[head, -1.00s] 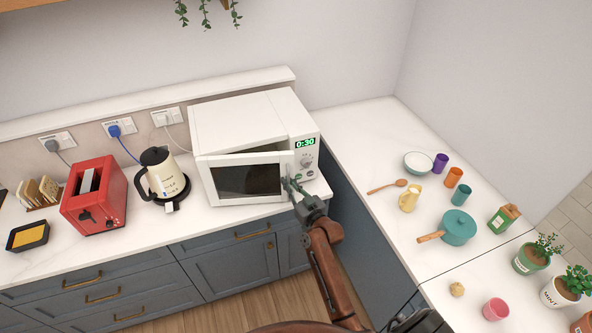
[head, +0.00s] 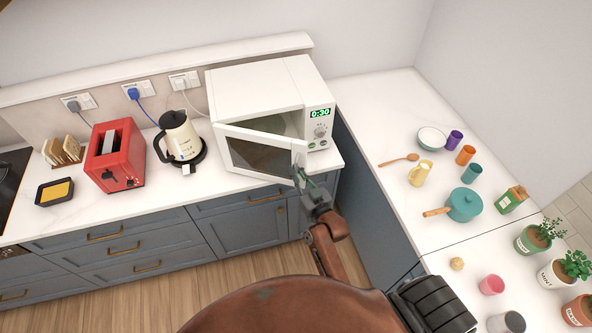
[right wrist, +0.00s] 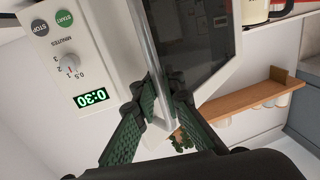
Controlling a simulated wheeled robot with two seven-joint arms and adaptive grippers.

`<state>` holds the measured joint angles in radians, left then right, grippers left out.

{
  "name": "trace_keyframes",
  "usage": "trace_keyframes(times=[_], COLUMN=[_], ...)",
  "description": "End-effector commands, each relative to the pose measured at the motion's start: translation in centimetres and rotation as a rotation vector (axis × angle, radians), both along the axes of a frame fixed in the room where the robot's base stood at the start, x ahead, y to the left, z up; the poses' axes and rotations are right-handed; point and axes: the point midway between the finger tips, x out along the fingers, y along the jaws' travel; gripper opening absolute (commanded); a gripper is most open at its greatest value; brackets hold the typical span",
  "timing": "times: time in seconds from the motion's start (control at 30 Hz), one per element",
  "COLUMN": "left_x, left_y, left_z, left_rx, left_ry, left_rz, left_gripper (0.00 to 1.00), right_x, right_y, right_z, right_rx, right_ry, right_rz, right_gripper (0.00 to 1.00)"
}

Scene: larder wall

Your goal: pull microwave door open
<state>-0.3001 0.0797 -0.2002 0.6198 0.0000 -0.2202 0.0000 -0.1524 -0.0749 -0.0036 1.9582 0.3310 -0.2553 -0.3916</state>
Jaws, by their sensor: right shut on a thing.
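The white microwave (head: 255,85) stands on the counter, its green display reading 0:30. Its door (head: 258,155) is hinged at the left and stands partly open, with a dark gap above it into the cavity. My right gripper (head: 301,176) is at the free right edge of the door. In the right wrist view its green fingers (right wrist: 165,98) are shut on the grey bar handle (right wrist: 152,45), beside the dark door window (right wrist: 195,40). The finger contact is partly hidden in the head view. My left gripper is not in view.
A cream kettle (head: 181,138) and red toaster (head: 115,155) stand left of the microwave. The right counter holds a teal pot (head: 464,205), a yellow jug (head: 420,173), cups and plants. Floor in front of the cabinets (head: 240,235) is clear.

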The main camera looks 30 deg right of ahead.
Motion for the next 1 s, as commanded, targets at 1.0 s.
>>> trace_keyframes(times=[1.0], left_x=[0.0], left_y=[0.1], left_z=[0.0], left_rx=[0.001], left_ry=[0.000], left_rz=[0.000], left_gripper=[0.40], right_x=[-9.3], right_y=[-0.5], right_z=[-0.1], right_rx=[-0.003], right_ry=[0.003], right_rz=[-0.003], right_gripper=[0.16])
